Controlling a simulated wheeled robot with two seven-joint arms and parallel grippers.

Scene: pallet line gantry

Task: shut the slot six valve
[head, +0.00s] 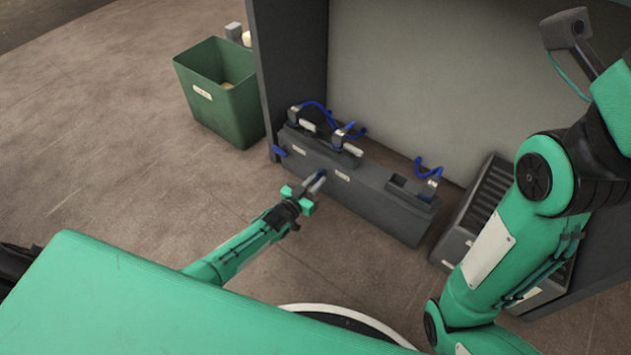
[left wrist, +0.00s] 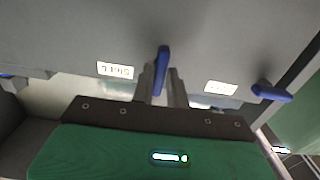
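A grey valve block (head: 385,200) stands low in front of the cabinet, with blue levers and white labels on its front. My left gripper (head: 317,183) is at this front face. In the left wrist view, a blue lever (left wrist: 162,62) stands upright between my left fingers (left wrist: 163,85), which sit close on both its sides and look shut on it. A second blue lever (left wrist: 271,91), also in the head view (head: 279,151), lies nearly crosswise. White labels (left wrist: 115,70) and (left wrist: 221,88) flank the held lever; I cannot read them surely. My right gripper is out of view.
Clamps with blue hoses (head: 345,135) stand on top of the block. A green bin (head: 222,98) stands on the floor at the left. A dark ribbed crate (head: 488,195) is right of the block, near my right arm.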

